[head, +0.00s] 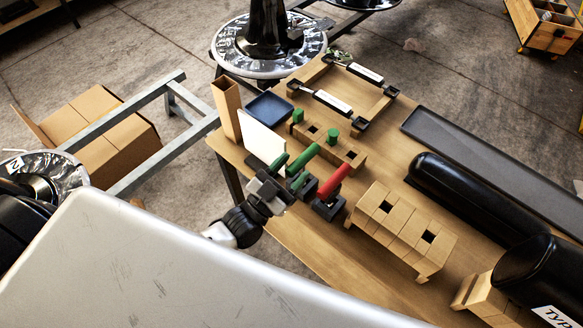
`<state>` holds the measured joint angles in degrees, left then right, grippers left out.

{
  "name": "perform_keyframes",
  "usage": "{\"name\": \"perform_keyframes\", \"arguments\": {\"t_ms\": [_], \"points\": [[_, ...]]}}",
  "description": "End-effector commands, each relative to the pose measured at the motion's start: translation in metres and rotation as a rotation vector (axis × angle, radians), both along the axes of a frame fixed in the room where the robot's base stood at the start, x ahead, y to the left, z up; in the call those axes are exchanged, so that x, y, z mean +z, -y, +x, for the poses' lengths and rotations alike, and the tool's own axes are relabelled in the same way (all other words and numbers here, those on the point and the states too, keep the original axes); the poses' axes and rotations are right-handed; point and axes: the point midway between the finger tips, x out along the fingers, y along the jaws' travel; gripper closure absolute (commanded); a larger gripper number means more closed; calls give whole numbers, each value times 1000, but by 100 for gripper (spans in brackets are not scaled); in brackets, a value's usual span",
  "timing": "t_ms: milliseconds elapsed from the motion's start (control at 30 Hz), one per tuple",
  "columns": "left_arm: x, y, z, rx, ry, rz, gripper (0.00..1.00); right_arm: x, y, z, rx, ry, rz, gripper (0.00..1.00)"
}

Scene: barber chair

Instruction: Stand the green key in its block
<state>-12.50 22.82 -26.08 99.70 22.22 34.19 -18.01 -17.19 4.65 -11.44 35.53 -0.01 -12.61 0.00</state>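Two green handles lean beside each other at the table's near left edge. One green handle (305,158) rises from a dark base (302,186). The other green handle (278,163) is partly hidden by my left gripper (274,187). A red handle (336,180) with a dark base (328,206) stands to the right. Which green piece is the key is hard to tell. My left gripper is right at the green handles; I cannot tell whether its fingers are around one. My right gripper is not in view.
A wooden stand (418,222) with two square holes is to the right. Black padded rolls (470,198) and a dark tray (490,160) lie beyond. A white panel (260,137), an upright wooden box (227,108) and a blue tray (269,108) are at the left.

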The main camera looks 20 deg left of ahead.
Motion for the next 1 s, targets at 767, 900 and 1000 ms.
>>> {"name": "perform_keyframes", "arguments": {"t_ms": [767,900,1000], "points": [[-33,-30,-69,0,-4,3,46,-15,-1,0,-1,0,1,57],[-39,-37,-84,0,-3,0,46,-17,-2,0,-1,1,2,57],[-41,-39,-90,0,-2,0,46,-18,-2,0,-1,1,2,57]]}}
